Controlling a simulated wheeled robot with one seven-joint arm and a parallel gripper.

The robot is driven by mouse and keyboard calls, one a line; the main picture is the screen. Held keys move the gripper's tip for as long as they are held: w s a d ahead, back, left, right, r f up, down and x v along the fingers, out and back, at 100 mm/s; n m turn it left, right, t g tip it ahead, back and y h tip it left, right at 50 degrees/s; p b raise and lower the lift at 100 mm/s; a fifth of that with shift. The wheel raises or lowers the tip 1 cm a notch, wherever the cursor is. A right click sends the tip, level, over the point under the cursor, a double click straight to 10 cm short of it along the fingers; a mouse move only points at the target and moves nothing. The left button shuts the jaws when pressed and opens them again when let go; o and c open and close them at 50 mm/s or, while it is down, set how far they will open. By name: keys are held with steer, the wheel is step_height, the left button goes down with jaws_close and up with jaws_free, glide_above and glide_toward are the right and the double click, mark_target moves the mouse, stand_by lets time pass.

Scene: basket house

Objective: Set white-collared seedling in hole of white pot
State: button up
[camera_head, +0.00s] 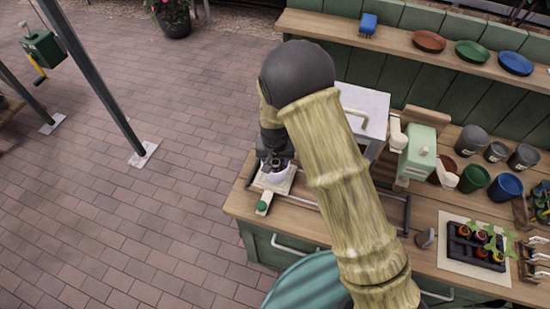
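My gripper (273,164) points down at the left end of the wooden bench. It is directly over a white object (280,174) that looks like the white pot, on a pale base. My wrist hides most of it, so its hole does not show. I cannot tell whether my fingers hold anything or touch it. Several seedlings with green leaves (493,241) stand in a black tray (458,249) at the bench's right. Yellow, orange and red collars show there; a white collar is not clear at this size.
A pale green machine (417,154) stands mid-bench, right of my arm. Green (473,178) and blue (505,187) pots stand beyond it. A white box with a handle (364,106) is behind my arm. Coloured saucers (473,51) sit on the shelf above.

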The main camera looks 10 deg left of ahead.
steer(key=shift+r, duration=0.1)
step_height(320, 180, up, 17)
steer(key=s+b, duration=0.2)
steer(key=b, duration=0.1)
steer(key=shift+s+d, duration=0.25)
stand_by(1.2)
